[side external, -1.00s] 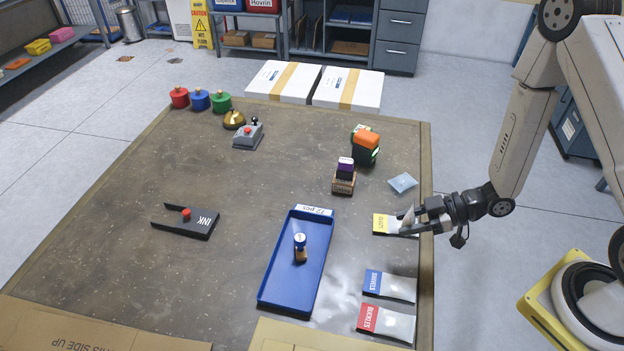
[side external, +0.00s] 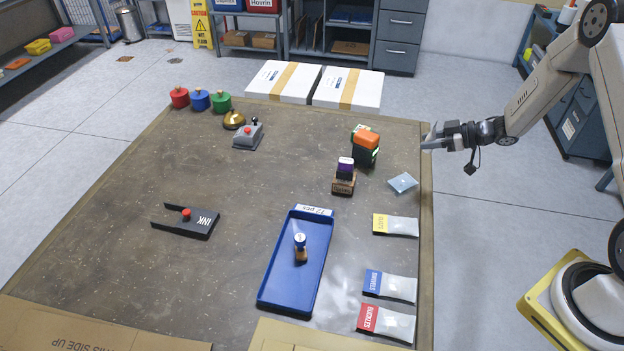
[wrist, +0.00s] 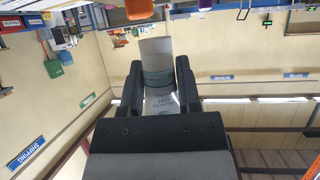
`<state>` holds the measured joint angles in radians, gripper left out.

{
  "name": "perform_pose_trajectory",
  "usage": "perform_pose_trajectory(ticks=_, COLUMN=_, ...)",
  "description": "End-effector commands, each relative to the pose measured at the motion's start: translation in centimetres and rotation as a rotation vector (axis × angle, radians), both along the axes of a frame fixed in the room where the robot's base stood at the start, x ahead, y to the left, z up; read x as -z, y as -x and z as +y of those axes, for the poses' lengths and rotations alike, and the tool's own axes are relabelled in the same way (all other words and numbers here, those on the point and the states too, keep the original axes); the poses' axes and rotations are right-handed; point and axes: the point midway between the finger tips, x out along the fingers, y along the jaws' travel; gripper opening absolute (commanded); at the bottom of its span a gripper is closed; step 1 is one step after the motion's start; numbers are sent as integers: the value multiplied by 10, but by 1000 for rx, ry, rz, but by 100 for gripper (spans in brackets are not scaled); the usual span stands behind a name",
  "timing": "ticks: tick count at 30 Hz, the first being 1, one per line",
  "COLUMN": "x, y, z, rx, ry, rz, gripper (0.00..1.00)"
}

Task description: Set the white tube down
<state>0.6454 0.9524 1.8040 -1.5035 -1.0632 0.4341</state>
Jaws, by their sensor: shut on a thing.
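My gripper (side external: 431,142) is shut on the white tube (wrist: 156,52). In the wrist view the tube is pale, with a teal band and small print low down, and it stands between the two dark fingers (wrist: 160,85). In the side view only a small pale piece of it (side external: 431,131) shows at the fingertips, and the rest is hidden or too small to tell.
Yellow (side external: 396,225), blue (side external: 390,285) and red-labelled packets (side external: 386,323) lie along the table's right side. A pale blue packet (side external: 403,183) lies nearer the gripper. The table's middle is mostly clear.

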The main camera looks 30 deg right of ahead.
Motion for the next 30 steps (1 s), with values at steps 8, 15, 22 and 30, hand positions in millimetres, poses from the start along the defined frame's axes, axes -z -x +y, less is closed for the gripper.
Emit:
perform_pose_trajectory(ticks=8, x=-9, y=-11, z=-37, rx=52, ry=7, rz=3, gripper=0)
perform_pose_trajectory(ticks=15, x=-9, y=-13, z=-40, rx=55, ry=7, rz=4, gripper=0)
perform_pose_trajectory(ticks=22, x=-2, y=-27, z=-44, rx=54, ry=7, rz=4, gripper=0)
perform_pose_trajectory(ticks=30, x=11, y=-55, z=-53, rx=54, ry=8, rz=3, gripper=0)
